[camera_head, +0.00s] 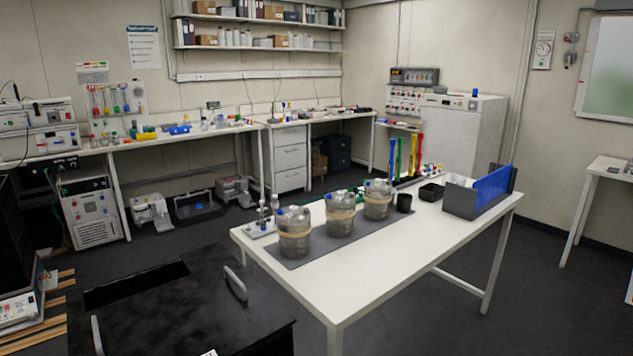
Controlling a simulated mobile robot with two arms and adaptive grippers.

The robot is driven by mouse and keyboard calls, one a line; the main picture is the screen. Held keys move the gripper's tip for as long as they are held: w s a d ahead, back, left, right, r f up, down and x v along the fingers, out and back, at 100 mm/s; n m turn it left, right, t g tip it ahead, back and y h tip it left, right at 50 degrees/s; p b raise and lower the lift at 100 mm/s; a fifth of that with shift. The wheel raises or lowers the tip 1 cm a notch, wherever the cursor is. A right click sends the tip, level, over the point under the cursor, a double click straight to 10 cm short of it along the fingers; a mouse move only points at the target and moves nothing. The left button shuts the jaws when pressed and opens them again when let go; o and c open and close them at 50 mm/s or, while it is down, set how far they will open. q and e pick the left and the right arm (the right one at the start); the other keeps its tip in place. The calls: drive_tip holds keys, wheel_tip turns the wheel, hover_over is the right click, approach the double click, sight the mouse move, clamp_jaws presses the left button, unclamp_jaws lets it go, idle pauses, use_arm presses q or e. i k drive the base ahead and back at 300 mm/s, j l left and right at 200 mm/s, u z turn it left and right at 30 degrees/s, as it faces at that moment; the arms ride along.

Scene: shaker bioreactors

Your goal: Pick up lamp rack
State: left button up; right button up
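No object is clearly recognisable as a lamp rack. A group of upright coloured sticks, blue, green, yellow and red (412,156), stands at the far edge of the white table and may be it; its base is too small to make out. A grey open box with a blue panel (478,199) stands at the table's right end. Neither of my grippers shows in the head view.
The white table (375,275) holds three banded grey jars (294,245) on a grey mat, and a black cup (404,203). A black-topped unit with handles (180,310) fills the lower left. Open floor (530,310) lies right of the table.

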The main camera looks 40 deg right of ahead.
sight(406, 181)
drive_tip(key=z, duration=2.65)
drive_tip(key=i+z, duration=0.3)
drive_tip(key=i, duration=4)
drive_tip(key=i+u, duration=0.15)
drive_tip(key=u, duration=0.25)
drive_tip(key=i+u, duration=0.1)
drive_tip(key=u, duration=0.3)
drive_tip(key=i+l+u, duration=0.1)
drive_tip(key=u, duration=0.3)
drive_tip(key=i+l+u, duration=0.1)
drive_tip(key=u, duration=0.3)
drive_tip(key=l+u, duration=0.25)
drive_tip(key=u, duration=0.15)
drive_tip(key=i, duration=0.05)
